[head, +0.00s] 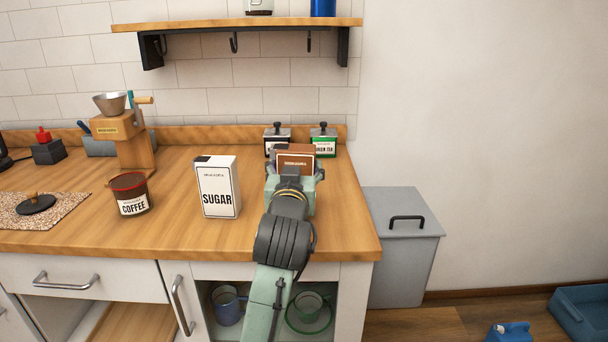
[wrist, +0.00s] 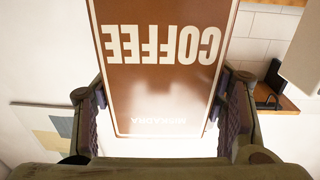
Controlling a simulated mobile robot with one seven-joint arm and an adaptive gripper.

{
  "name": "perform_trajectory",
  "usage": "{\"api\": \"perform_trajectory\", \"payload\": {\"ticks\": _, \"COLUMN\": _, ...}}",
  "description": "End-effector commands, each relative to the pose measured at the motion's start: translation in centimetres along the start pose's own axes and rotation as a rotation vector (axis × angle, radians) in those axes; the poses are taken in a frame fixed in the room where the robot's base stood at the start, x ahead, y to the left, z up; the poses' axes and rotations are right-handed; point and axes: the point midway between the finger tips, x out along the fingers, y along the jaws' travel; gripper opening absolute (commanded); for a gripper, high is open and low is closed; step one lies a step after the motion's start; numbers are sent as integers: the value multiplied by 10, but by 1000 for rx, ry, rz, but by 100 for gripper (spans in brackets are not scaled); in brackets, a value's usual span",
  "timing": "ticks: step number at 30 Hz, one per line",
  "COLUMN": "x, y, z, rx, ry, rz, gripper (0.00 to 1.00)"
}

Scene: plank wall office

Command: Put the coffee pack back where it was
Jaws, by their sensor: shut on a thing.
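The coffee pack is a brown box with a pale edge. In the head view its top part (head: 296,162) shows between the fingers of my gripper (head: 295,173), over the right part of the counter. The wrist view shows its brown face (wrist: 165,75) with upside-down COFFEE lettering, filling the middle between the two fingers. My gripper (wrist: 165,110) is shut on the pack, with a finger at each side. My arm hides the pack's lower part in the head view, so I cannot tell whether it touches the counter.
A white sugar box (head: 217,188) and a coffee jar (head: 131,195) stand to the left. A dark tin (head: 277,137) and a green tea tin (head: 324,140) stand behind my gripper. A grinder (head: 126,130) is further left. A wooden shelf (head: 220,26) hangs above. The counter (head: 345,225) is clear at front right.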

Motion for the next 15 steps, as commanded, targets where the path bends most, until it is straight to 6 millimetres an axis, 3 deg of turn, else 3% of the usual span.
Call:
{"api": "perform_trajectory", "payload": {"ticks": 8, "x": 23, "y": 16, "z": 2, "rx": 1, "ry": -2, "rz": 2, "gripper": 32}}
{"api": "perform_trajectory", "payload": {"ticks": 11, "x": 23, "y": 14, "z": 21, "rx": -2, "ry": -4, "rz": -2, "gripper": 32}}
{"api": "perform_trajectory", "payload": {"ticks": 15, "x": 23, "y": 15, "z": 30, "rx": -1, "ry": -2, "rz": 0, "gripper": 32}}
